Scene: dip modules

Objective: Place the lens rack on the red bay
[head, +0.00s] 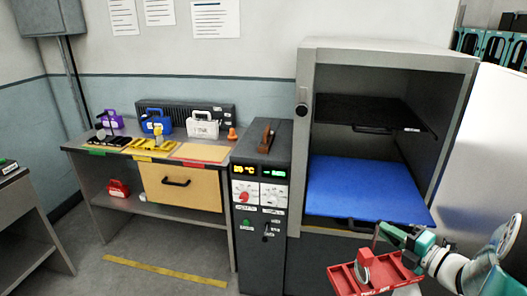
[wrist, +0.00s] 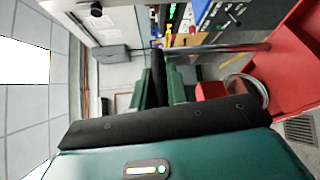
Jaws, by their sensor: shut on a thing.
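The lens rack, a red tray (head: 372,275) with a round lens standing in it, is at the lower right of the head view. My gripper (head: 384,236) is shut on its upright part and holds it in the air in front of the open cabinet. In the wrist view the red rack (wrist: 285,85) fills the right side, beside the dark green fingers (wrist: 160,88); the grip itself is partly hidden. The red bay (head: 200,152), a red-edged area with a red front label, is at the right end of the bench top, left of the rack. It looks empty.
Black and yellow racks (head: 152,144) occupy the bays to its left. Purple, blue and white cases (head: 203,123) and a small orange cone (head: 232,134) stand behind.

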